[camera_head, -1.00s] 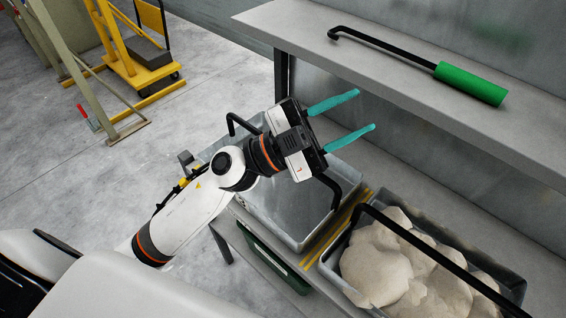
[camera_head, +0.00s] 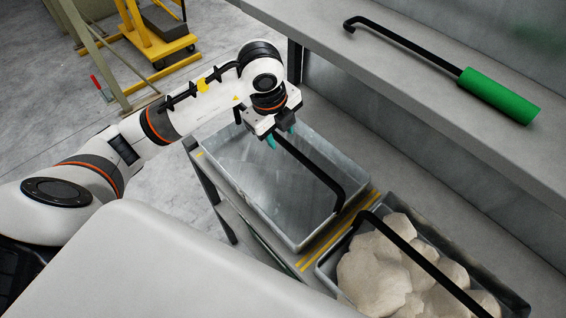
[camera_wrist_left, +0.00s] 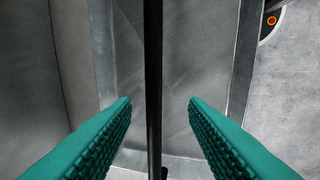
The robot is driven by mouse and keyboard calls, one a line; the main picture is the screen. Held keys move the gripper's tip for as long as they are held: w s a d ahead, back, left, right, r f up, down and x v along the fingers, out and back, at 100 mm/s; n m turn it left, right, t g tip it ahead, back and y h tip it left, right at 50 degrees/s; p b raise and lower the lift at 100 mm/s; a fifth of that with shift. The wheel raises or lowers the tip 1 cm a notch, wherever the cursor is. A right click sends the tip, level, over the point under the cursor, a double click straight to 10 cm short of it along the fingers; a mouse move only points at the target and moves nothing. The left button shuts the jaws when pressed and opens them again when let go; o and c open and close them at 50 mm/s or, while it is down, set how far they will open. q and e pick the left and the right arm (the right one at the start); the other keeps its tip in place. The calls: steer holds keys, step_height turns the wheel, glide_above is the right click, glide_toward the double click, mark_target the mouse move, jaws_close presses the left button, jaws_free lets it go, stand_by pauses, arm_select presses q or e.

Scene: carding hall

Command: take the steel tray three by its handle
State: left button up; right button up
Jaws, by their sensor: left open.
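A steel tray (camera_head: 240,182) with a black bar handle (camera_head: 318,171) stands empty on the lower bench in the head view. No number shows on it, so I cannot tell if it is tray three. My left gripper (camera_head: 281,137) points down over the tray's far part, at the handle. In the left wrist view the open teal fingers (camera_wrist_left: 160,102) are on either side of the black handle (camera_wrist_left: 153,70), apart from it. The tray floor (camera_wrist_left: 190,75) shows beneath. The gripper hides the handle's far end in the head view. My right gripper is not in view.
A second steel tray (camera_head: 322,270) with pale fibre lumps (camera_head: 375,272) and its own black handle (camera_head: 425,262) stands beside it, past yellow stripes (camera_head: 335,232). A shelf (camera_head: 400,75) above holds a black hooked rod with a green grip (camera_head: 497,95). A yellow trolley (camera_head: 160,40) stands behind.

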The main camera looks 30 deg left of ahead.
mark_target(285, 142)
arm_select(q)
steer(key=f, duration=0.2)
steer(key=shift+w+d+f, duration=0.1)
steer(key=shift+w+f, duration=0.2)
steer(key=shift+w+d+f+p, duration=0.1)
steer(key=shift+f+p, duration=0.2)
steer(key=shift+p, duration=0.2)
steer(key=f, duration=0.1)
steer(key=w+f+p, duration=0.1)
steer(key=f, duration=0.1)
steer(key=shift+d+f, duration=0.2)
steer(key=shift+f, duration=0.05)
steer(key=shift+w+f, duration=0.1)
steer(key=shift+f, duration=0.35)
jaws_close()
steer(key=shift+w+r, duration=0.1)
steer(key=shift+r, duration=0.05)
